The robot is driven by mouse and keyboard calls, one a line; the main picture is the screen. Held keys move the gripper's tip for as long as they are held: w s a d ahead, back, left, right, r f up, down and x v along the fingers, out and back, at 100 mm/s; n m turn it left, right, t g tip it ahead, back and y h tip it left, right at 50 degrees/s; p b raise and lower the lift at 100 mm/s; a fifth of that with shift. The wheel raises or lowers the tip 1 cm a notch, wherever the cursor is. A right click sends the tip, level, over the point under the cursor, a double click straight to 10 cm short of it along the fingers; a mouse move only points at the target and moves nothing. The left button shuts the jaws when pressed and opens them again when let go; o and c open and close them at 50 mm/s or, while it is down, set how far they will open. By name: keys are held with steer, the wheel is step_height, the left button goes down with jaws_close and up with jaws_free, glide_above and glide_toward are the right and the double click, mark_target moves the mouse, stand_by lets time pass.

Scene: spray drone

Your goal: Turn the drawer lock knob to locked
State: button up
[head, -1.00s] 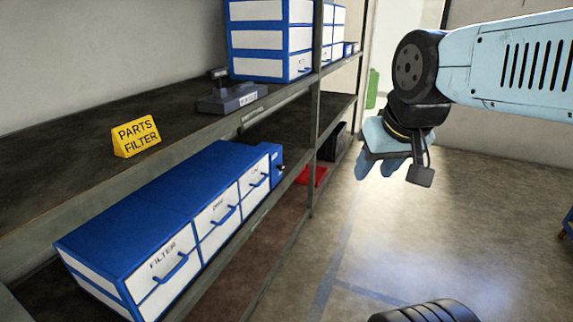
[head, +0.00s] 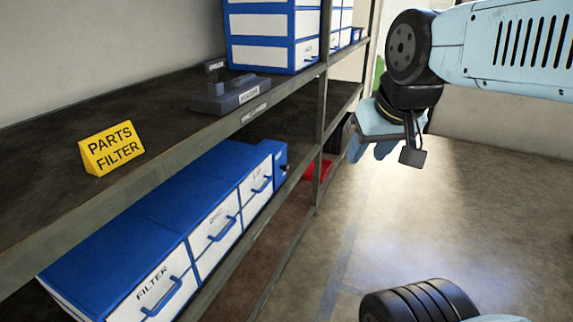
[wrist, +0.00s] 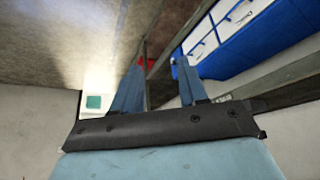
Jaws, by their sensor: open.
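A blue drawer unit (head: 150,215) with white fronts sits on the lower shelf. Its nearest drawer (head: 158,290) is labelled FILTER, and all the drawers in view look closed. A small blue housing (head: 279,152) is at the unit's far right end, with a small dark part (head: 284,170) that may be the lock knob; its setting is too small to read. My gripper (head: 369,152) is open and empty over the aisle, right of the unit and apart from it. In the wrist view, my gripper's fingers (wrist: 161,68) are spread, with the drawer unit (wrist: 232,48) at upper right.
A shelf upright (head: 321,120) stands just right of the unit's far end. The upper shelf holds a yellow PARTS FILTER sign (head: 111,148), a grey device (head: 229,95) and a drawer cabinet (head: 272,38). A red object (head: 318,170) lies beyond. The aisle floor (head: 440,220) is clear.

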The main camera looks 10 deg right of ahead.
mark_target(287, 169)
steer(key=shift+a, duration=0.2)
